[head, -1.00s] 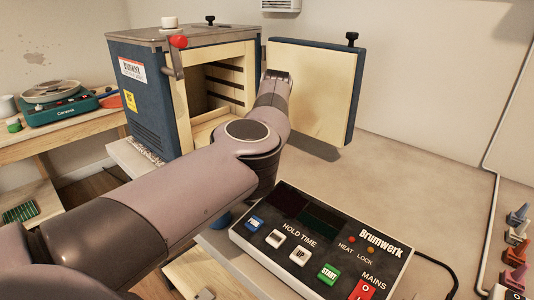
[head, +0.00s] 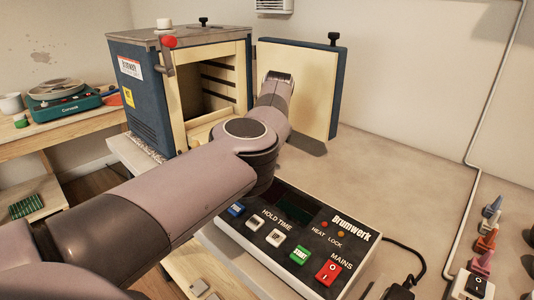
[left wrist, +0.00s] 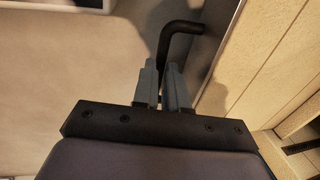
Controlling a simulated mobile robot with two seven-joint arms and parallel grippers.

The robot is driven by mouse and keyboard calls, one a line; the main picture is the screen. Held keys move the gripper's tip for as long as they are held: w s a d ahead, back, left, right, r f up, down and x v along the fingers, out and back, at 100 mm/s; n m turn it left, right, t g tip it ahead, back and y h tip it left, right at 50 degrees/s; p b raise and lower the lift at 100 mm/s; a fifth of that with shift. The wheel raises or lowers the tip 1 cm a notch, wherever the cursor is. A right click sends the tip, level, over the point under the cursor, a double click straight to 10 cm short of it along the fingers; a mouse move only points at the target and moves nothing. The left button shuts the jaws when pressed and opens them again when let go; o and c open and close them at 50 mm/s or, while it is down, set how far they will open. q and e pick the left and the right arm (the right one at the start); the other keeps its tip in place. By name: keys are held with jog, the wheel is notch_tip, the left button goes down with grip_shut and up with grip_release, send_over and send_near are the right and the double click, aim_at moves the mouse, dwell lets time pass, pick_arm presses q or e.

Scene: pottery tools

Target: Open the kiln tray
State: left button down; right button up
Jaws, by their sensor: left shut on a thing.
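The kiln (head: 148,95) is a dark blue box with a cream-lined chamber, at the left of the head view. Its thick door (head: 310,95) stands wide open to the right of the opening. A pale ledge (head: 205,133) shows at the chamber's bottom; I cannot tell whether it is the tray. My left arm crosses in front of the kiln, and its gripper is hidden there. In the left wrist view my left gripper (left wrist: 162,72) is shut on a bent black handle (left wrist: 180,30). What the handle belongs to is unclear. My right gripper is not in view.
A Brumwerk control box (head: 300,235) with buttons and a red mains switch (head: 328,272) sits on the bench below my arm. Several coloured clips (head: 486,240) stand at the right. The bench (head: 410,170) right of the door is mostly clear.

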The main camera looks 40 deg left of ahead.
pick_arm(q)
jog(key=shift+d, duration=0.2)
dwell(0.3)
jog(key=c, duration=1.2)
grip_release()
jog(key=shift+o, duration=0.2)
notch_tip(320, 180, up, 7)
jog(key=d, duration=0.1)
jog(key=shift+d, duration=0.15)
jog(key=shift+s, duration=0.15)
